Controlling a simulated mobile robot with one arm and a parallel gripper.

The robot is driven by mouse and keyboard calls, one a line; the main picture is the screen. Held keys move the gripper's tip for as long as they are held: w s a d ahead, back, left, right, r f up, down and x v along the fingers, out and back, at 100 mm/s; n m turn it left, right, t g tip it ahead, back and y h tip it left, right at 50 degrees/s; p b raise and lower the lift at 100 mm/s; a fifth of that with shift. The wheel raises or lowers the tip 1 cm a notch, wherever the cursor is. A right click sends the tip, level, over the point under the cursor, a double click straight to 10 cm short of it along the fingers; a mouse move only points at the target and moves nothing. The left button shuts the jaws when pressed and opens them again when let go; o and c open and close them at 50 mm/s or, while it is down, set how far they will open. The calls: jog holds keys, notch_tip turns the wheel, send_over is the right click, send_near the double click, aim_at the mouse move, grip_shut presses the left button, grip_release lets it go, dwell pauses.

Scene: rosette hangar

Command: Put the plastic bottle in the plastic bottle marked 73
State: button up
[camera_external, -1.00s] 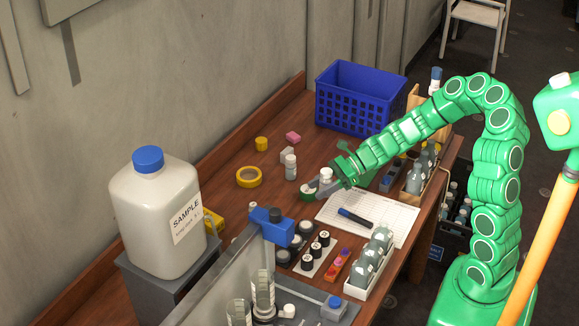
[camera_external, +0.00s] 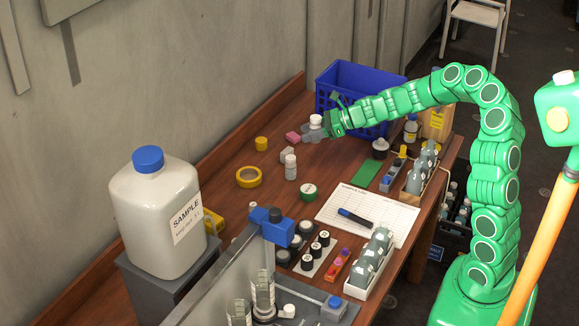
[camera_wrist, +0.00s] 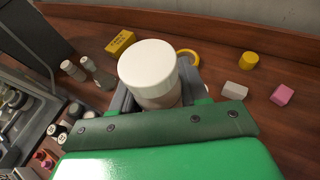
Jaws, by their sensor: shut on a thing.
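My gripper (camera_external: 314,131) is shut on a white-capped plastic bottle (camera_external: 316,121), held at the far part of the table beside the blue basket. In the wrist view the bottle's wide white cap (camera_wrist: 148,65) sits between the grey fingers and hides most of its body. A large white jug (camera_external: 155,215) with a blue cap and a SAMPLE label stands on a grey block at left. I cannot read the number 73 on anything.
A blue basket (camera_external: 338,110) stands behind my gripper. Racks of grey bottles (camera_external: 375,258) line the table's right side. A paper sheet (camera_external: 385,215) lies mid-right.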

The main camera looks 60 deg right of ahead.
jog(key=shift+w+d+f, duration=0.35)
jog(key=shift+w+f, duration=1)
jog(key=shift+w, duration=0.3)
jog(key=shift+w+d+f, duration=0.3)
jog(key=shift+w+f, duration=1.1)
jog(key=shift+w, duration=0.25)
jog(key=shift+w+d+f, duration=0.35)
jog(key=shift+w+f, duration=1)
jog(key=shift+w, duration=0.3)
jog(key=shift+f, duration=1.6)
jog(key=shift+f, duration=0.1)
jog(key=o, duration=1)
jog(key=shift+s+d+r, duration=0.35)
jog(key=shift+s+r, duration=0.05)
jog(key=shift+s, duration=0.05)
jog(key=v, duration=1)
jog(key=shift+s+d+r, duration=0.15)
jog(key=shift+s+r, duration=0.05)
jog(key=shift+s, duration=0.15)
